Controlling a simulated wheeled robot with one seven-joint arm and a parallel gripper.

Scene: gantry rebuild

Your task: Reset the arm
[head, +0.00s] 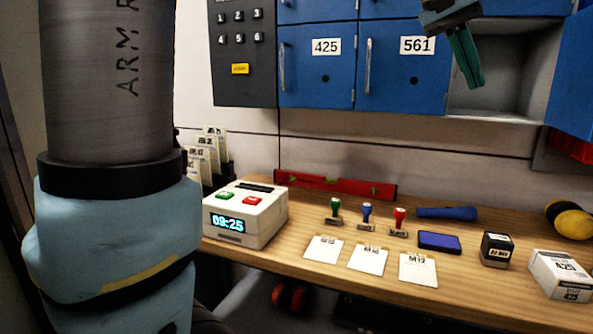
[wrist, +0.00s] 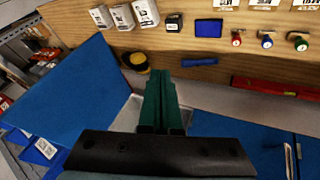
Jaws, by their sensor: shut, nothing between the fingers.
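My gripper (head: 470,78) hangs at the top right of the head view, in front of the blue lockers and the open locker compartment (head: 500,85). Its teal fingers are closed together with nothing between them. In the wrist view my gripper (wrist: 160,80) points toward the wooden bench, which appears at the top of that picture. The fingers look apart from the bench and from everything on it. My large arm link fills the left of the head view.
The wooden bench (head: 330,268) holds a time clock (head: 245,218), three stamps, three cards, a blue ink pad (head: 438,243), a dark stamp block (head: 496,250), a white box (head: 560,275) and a blue flashlight (head: 447,213). An open blue door (head: 573,80) stands at the right.

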